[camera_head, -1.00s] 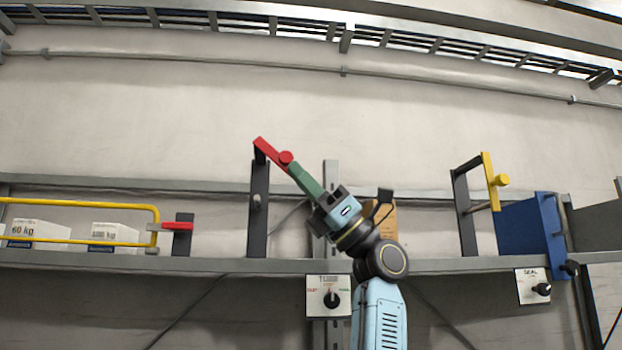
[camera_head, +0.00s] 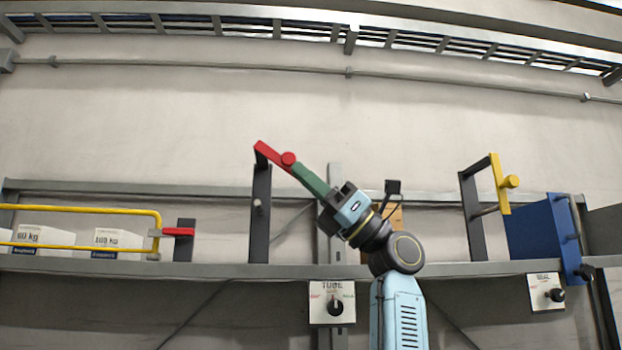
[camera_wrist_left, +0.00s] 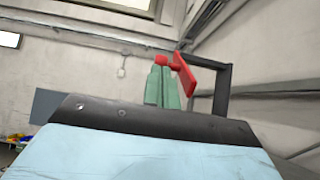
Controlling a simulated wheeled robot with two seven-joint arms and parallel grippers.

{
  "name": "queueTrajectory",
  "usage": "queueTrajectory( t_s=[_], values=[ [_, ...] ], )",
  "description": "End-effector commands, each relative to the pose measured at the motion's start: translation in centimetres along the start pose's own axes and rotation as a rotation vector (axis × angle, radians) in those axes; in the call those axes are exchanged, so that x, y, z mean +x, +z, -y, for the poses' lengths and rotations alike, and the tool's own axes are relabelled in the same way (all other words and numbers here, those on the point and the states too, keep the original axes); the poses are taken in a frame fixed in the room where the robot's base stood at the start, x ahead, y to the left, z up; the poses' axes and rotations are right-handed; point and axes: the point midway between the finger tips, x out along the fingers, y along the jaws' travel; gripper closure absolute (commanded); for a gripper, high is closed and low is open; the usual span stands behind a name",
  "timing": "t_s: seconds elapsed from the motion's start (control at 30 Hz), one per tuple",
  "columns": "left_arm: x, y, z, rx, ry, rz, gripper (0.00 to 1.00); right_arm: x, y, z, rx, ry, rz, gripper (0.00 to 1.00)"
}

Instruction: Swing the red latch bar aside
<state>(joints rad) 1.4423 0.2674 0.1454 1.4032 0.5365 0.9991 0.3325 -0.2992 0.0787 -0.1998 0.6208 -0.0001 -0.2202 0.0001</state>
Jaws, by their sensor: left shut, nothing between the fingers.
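The red latch bar (camera_head: 268,152) sits at the top of a dark upright post (camera_head: 261,215) and slants down to the right to a round red knob (camera_head: 288,159). In the left wrist view the bar (camera_wrist_left: 185,75) shows as a flat red plate with the knob (camera_wrist_left: 161,59) on its side. My left gripper (camera_head: 298,168) has green fingers, shut with nothing between them. Their tips are right at the knob, on its lower right; whether they touch it I cannot tell. In the left wrist view the fingers (camera_wrist_left: 163,86) stand just below the knob. My right gripper is not in view.
A similar post with a yellow bar (camera_head: 499,182) and a blue panel (camera_head: 542,228) stand to the right. A yellow rail (camera_head: 80,208) with white weight boxes (camera_head: 42,238) and a small red lever (camera_head: 178,231) are left. A dial box (camera_head: 332,302) hangs below the shelf edge (camera_head: 220,266).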

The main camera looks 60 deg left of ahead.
Motion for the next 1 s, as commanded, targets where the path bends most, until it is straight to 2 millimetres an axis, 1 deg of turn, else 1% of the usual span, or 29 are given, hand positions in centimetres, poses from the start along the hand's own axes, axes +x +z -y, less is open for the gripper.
queueTrajectory(
  t_s=[0.03, 0.3, 1.0],
  values=[
    [0.3, -0.1, -0.1, 0.000, 0.002, -0.008, 1.00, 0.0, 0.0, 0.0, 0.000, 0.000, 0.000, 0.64],
    [0.7, -0.3, -0.2, 0.002, 0.005, -0.027, 1.00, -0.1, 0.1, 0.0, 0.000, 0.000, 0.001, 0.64],
    [1.3, -0.6, -0.5, 0.006, 0.008, -0.057, 1.00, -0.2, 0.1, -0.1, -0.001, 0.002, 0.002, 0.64]
  ],
)
